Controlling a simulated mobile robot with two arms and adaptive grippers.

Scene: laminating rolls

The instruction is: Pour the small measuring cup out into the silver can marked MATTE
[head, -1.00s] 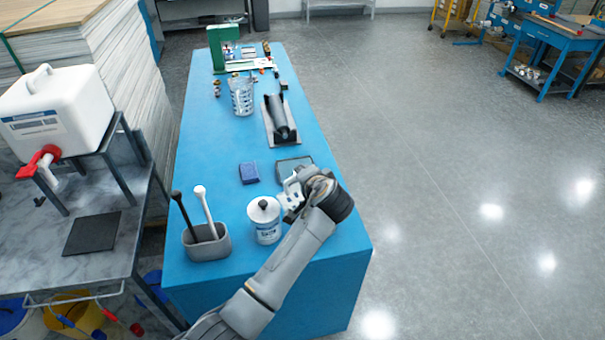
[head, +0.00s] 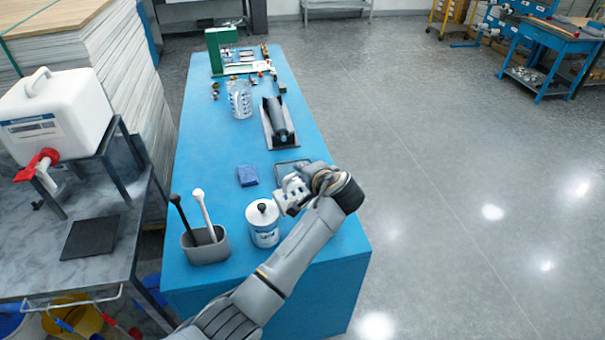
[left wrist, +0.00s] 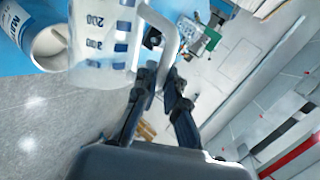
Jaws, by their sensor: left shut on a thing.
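A pale can (head: 264,229) with a blue label and a dark knob on top stands upright near the table's front end. A can with partly readable blue lettering (left wrist: 17,18) is cut off at the upper left of the left wrist view. My left gripper (head: 287,196) is just right of the can and above the table. In the left wrist view its fingers (left wrist: 162,74) are shut on the handle of a clear measuring cup (left wrist: 102,35) with blue marks. The cup's contents and exact tilt are unclear. My right gripper is out of view.
A grey holder (head: 207,247) with a black and a white tool stands left of the can. Open floor lies to the right.

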